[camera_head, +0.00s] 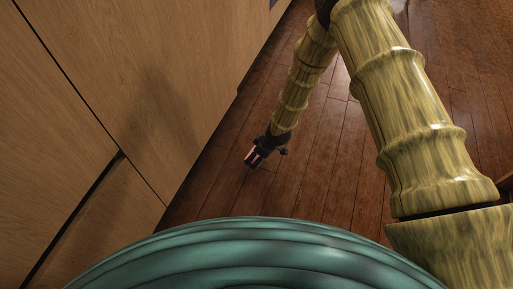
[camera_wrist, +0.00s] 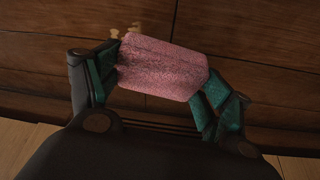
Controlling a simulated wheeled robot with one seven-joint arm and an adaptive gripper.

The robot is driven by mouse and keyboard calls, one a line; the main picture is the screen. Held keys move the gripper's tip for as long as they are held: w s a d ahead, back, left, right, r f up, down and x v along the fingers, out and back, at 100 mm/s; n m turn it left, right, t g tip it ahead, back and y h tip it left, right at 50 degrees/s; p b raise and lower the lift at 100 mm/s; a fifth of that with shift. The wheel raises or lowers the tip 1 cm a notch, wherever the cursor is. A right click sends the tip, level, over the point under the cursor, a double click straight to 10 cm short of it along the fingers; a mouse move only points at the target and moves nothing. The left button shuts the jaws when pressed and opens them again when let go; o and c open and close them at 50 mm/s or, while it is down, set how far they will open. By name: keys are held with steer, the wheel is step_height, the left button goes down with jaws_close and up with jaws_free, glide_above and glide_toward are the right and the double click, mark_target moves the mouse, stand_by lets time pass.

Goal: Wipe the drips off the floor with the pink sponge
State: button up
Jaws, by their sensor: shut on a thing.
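My gripper (camera_head: 257,154) is shut on the pink sponge (camera_head: 252,158), low over the wooden floor beside the cabinet fronts. In the wrist view, the fingers of my gripper (camera_wrist: 160,72) pinch the sponge (camera_wrist: 163,68) at its two ends, and it sits slightly tilted between them. Small pale yellowish drips (camera_wrist: 116,34) show on the floor just beyond the sponge's upper left edge, partly cut off by it. I cannot tell whether the sponge touches the floor. The drips cannot be made out in the head view.
Wooden cabinet fronts (camera_head: 130,90) rise along the left, close to my gripper. The dark plank floor (camera_head: 310,180) is clear to the right of my gripper. A brown wooden edge (camera_head: 505,187) shows at the far right.

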steer(key=shift+r+p, duration=0.95)
steer(key=shift+r, duration=0.5)
